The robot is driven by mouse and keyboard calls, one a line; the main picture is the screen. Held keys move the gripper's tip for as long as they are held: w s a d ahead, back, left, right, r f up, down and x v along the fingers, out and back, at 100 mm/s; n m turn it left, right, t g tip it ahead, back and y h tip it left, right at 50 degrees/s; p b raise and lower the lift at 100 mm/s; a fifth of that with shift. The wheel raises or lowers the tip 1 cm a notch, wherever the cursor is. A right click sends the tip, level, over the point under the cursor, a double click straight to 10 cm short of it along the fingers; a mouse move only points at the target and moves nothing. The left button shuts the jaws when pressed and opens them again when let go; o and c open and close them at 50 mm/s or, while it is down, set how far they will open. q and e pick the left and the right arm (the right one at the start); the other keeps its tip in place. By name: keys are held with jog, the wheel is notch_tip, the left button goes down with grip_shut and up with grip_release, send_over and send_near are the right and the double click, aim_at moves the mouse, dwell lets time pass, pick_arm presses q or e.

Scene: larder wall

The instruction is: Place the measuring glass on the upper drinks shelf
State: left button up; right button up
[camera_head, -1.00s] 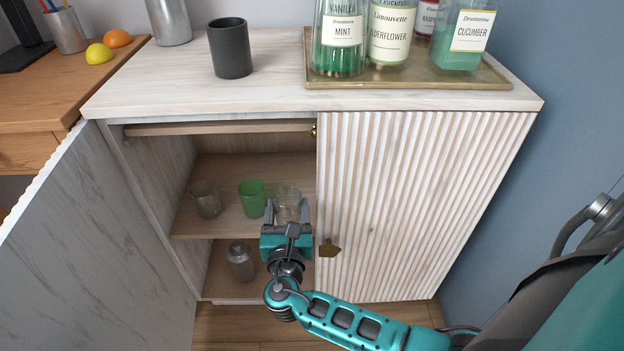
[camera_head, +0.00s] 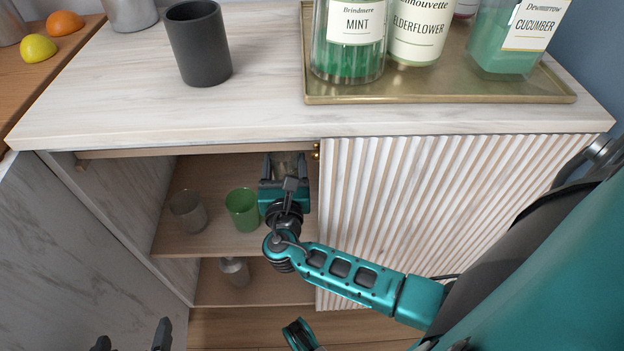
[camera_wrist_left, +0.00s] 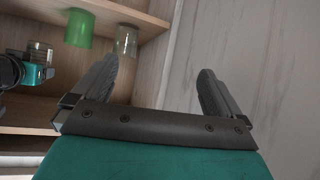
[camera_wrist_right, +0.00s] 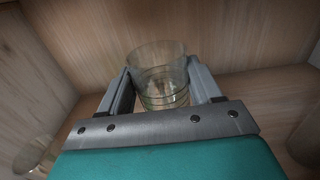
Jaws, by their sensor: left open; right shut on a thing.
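My right gripper (camera_head: 285,163) is shut on the clear measuring glass (camera_head: 288,166), inside the open left half of the cabinet. The right wrist view shows the glass (camera_wrist_right: 158,78) upright between the fingers (camera_wrist_right: 160,88), with ring lines around it. The upper drinks shelf (camera_head: 205,242) lies below it; I cannot tell whether its base touches the board. A green glass (camera_head: 243,210) stands just left of my right gripper, and a smoky clear glass (camera_head: 188,211) farther left. My left gripper (camera_head: 131,341) is open and empty, low in front of the cabinet.
A metal shaker (camera_head: 235,271) stands on the lower shelf. The fluted right door (camera_head: 420,210) is shut; the marbled left door (camera_head: 60,260) stands open. On top are a dark cup (camera_head: 198,45) and a brass tray (camera_head: 440,97) with several bottles.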

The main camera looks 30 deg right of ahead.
jog(key=shift+w+d+f, duration=0.1)
jog(key=shift+w, duration=0.05)
notch_tip(320, 180, down, 6)
jog(key=b, duration=0.3)
jog(key=shift+r, duration=0.2)
jog(key=shift+f+b, duration=0.4)
jog(key=shift+f, duration=0.1)
notch_tip(320, 180, down, 2)
jog(key=shift+f+b, duration=0.25)
jog(key=shift+b, duration=0.5)
jog(key=shift+f, duration=0.4)
jog(key=shift+r, duration=0.1)
pick_arm(q)
jog(key=shift+w+d+f+h, duration=0.2)
jog(key=shift+w+d+f, duration=0.1)
jog(key=shift+d+f, duration=0.2)
jog(key=shift+w+d+f+h, duration=0.2)
jog(key=shift+w+d+f, duration=0.15)
jog(key=shift+f, duration=0.2)
pick_arm(e)
jog(key=o, duration=1.2)
jog(key=shift+c, duration=0.2)
pick_arm(q)
jog(key=shift+f, duration=0.1)
